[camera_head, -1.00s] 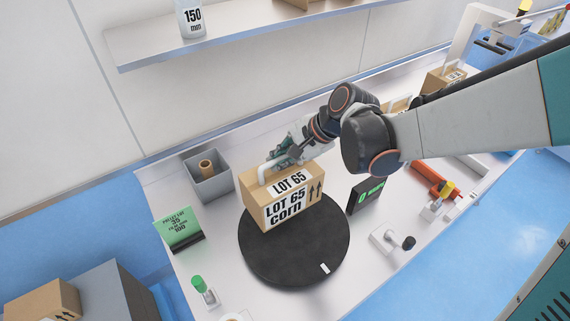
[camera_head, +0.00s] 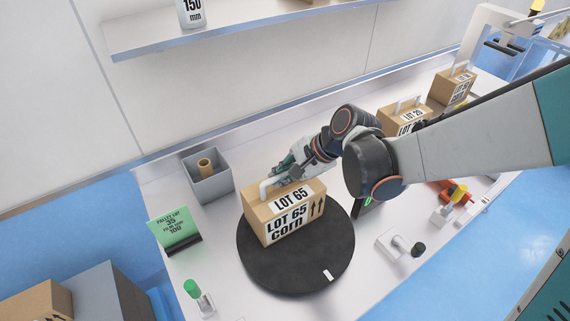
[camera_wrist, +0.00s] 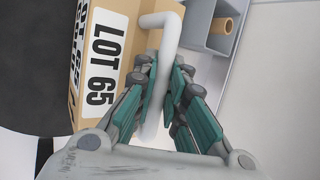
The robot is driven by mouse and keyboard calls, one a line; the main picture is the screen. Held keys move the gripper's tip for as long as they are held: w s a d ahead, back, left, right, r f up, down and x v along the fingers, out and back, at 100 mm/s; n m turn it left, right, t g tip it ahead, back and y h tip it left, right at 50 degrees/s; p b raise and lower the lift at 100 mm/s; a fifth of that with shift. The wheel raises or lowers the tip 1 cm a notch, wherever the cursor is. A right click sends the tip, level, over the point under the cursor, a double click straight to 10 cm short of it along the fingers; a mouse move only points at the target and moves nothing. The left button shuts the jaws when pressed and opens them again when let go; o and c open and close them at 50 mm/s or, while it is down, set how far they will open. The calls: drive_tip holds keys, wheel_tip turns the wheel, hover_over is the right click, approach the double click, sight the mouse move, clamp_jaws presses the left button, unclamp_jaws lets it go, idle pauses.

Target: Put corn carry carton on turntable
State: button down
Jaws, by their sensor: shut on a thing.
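The corn carry carton (camera_head: 292,217), a brown box labelled "LOT 65 corn", is upright over the back part of the black turntable (camera_head: 290,275). I cannot tell whether its base rests on the disc or hovers just above it. My gripper (camera_head: 280,178) is shut on the carton's white handle. In the wrist view, the fingers (camera_wrist: 165,95) close around the white handle bar beside the carton (camera_wrist: 105,55). The turntable also shows at the left of the wrist view (camera_wrist: 30,85).
A grey bin (camera_head: 208,182) with a cardboard tube stands behind left. A green sign (camera_head: 174,228) and a green-topped post (camera_head: 196,294) are at left. Other cartons (camera_head: 404,118) stand at the back right. A shelf (camera_head: 240,28) hangs above the bench.

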drive_tip(key=shift+f, duration=0.15)
drive_tip(key=c, duration=1.6)
unclamp_jaws()
drive_tip(key=shift+c, duration=0.2)
drive_tip(key=shift+d+r, duration=0.15)
drive_tip(key=shift+r, duration=0.25)
drive_tip(key=p+v, duration=0.3)
drive_tip(key=v, duration=0.8)
drive_tip(key=s+d+r+n+t+h, duration=0.2)
drive_tip(key=s+d+n+h, duration=0.1)
drive_tip(key=d, duration=0.6)
drive_tip(key=s+d+r+n+t+h, duration=0.2)
drive_tip(key=s+d+n+h, duration=0.2)
drive_tip(key=s+d+n, duration=0.2)
drive_tip(key=s+d, duration=0.2)
drive_tip(key=shift+s+d+r+t, duration=0.25)
drive_tip(key=shift+s+d+t, duration=0.1)
drive_tip(key=shift+d+t, duration=0.05)
